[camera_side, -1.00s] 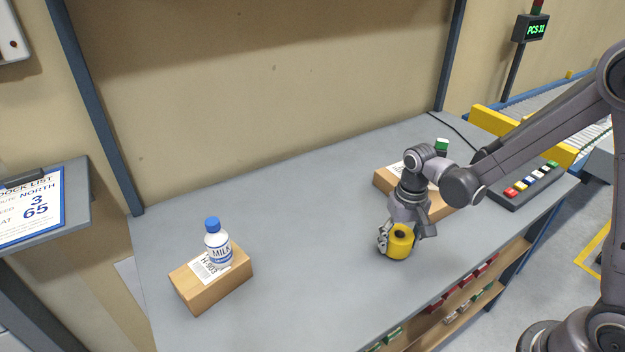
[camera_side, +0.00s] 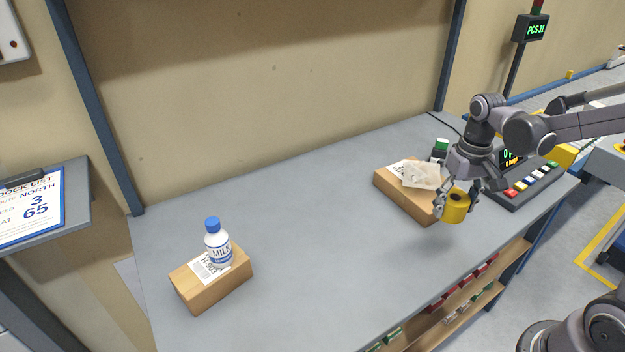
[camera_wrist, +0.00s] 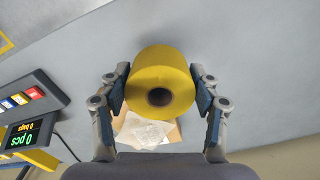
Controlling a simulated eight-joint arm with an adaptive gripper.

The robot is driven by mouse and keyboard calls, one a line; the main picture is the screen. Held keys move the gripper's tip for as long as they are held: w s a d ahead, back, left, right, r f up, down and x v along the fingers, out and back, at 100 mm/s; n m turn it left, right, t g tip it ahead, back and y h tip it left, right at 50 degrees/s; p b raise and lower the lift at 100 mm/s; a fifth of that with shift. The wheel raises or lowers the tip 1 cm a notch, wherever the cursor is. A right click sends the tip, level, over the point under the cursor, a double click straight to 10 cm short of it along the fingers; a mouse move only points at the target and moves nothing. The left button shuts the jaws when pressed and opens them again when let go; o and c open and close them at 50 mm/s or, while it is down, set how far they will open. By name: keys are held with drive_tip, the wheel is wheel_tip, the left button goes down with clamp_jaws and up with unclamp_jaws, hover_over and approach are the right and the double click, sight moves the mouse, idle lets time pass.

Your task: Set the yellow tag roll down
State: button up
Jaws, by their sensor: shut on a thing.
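The yellow tag roll (camera_side: 455,208) is a short yellow cylinder with a dark core hole. My gripper (camera_side: 457,203) is shut on it, one finger on each side. The roll hangs in the air above the right part of the grey table (camera_side: 330,235), just in front of a cardboard box. In the wrist view the roll (camera_wrist: 160,70) sits between both fingers of my gripper (camera_wrist: 160,92), its hole facing the camera.
A cardboard box (camera_side: 405,201) with a clear bag (camera_side: 421,175) on top lies behind the roll. A counting console with coloured buttons (camera_side: 527,187) stands to the right. The table's middle is clear.

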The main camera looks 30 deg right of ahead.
drive_tip(key=w+a+r+n, duration=0.1)
drive_tip(key=w+a+n, duration=0.25)
drive_tip(key=w, duration=0.75)
drive_tip(key=n, duration=0.4)
hover_over(281, 228)
wheel_tip(281, 228, down, 8)
drive_tip(key=shift+s+d+r, duration=0.1)
drive_tip(key=shift+r, duration=0.05)
drive_tip(key=shift+a+f, duration=0.2)
drive_tip(key=shift+f, duration=1.9)
drive_tip(key=shift+f, duration=0.15)
drive_tip(key=o, duration=1.1)
drive_tip(key=shift+o, duration=0.2)
